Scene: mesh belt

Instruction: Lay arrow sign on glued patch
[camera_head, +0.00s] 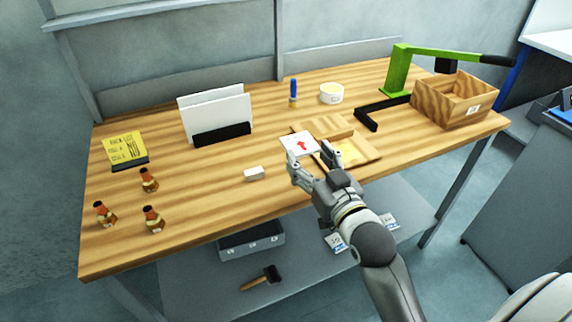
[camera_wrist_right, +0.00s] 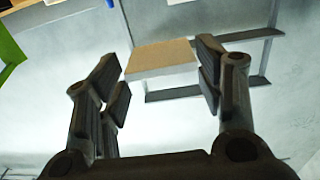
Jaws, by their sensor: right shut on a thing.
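The arrow sign (camera_head: 298,143) is a white plate with a red arrow. My right gripper (camera_head: 311,156) is shut on its near side and holds it over the left part of a shallow wooden tray (camera_head: 369,157). A yellowish patch (camera_head: 349,151), seemingly the glued patch, shows in the tray just right of the fingers. The sign and fingers hide part of the tray; the height of the sign above it is hard to tell. In the right wrist view a pale slab, likely the sign (camera_wrist_right: 162,60), sits between the fingers. My left gripper is not in view.
A small white block (camera_head: 254,173) lies left of the gripper. White panels in a black holder (camera_head: 222,134), a blue-handled tool (camera_head: 293,92) and a round tub (camera_head: 331,93) stand behind. A green stand (camera_head: 397,72) and wooden box (camera_head: 455,100) are right. The front-left middle is clear.

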